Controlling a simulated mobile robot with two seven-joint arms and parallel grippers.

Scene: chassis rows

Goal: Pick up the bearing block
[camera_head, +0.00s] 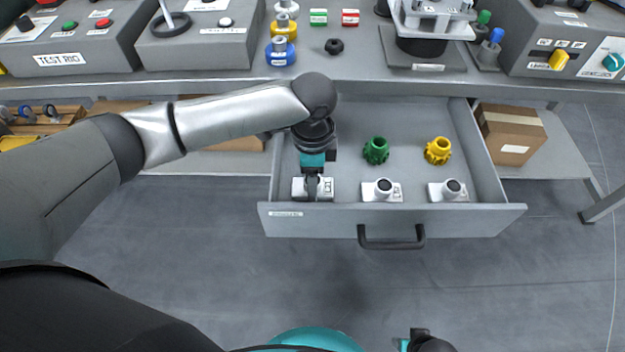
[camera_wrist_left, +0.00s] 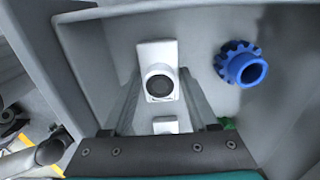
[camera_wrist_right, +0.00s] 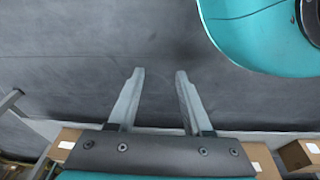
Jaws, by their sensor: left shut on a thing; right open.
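Several white bearing blocks with dark round bores stand in a row along the front of the open drawer (camera_head: 392,208). The leftmost bearing block (camera_head: 327,191) is under my left gripper (camera_head: 312,182), which points down and partly hides it. In the left wrist view this bearing block (camera_wrist_left: 154,50) sits between the fingers of my left gripper (camera_wrist_left: 160,78), which is shut on it. It still appears at drawer-floor level. The middle bearing block (camera_head: 381,190) and the right bearing block (camera_head: 448,190) stand free. My right gripper (camera_wrist_right: 160,74) is open and empty over the floor.
A green gear (camera_head: 376,150) and a yellow gear (camera_head: 438,150) stand behind the blocks in the drawer. A blue gear (camera_wrist_left: 242,66) shows in the left wrist view. The drawer walls are close to my left gripper. The workbench (camera_head: 360,70) overhangs behind. A cardboard box (camera_head: 510,135) stands right of the drawer.

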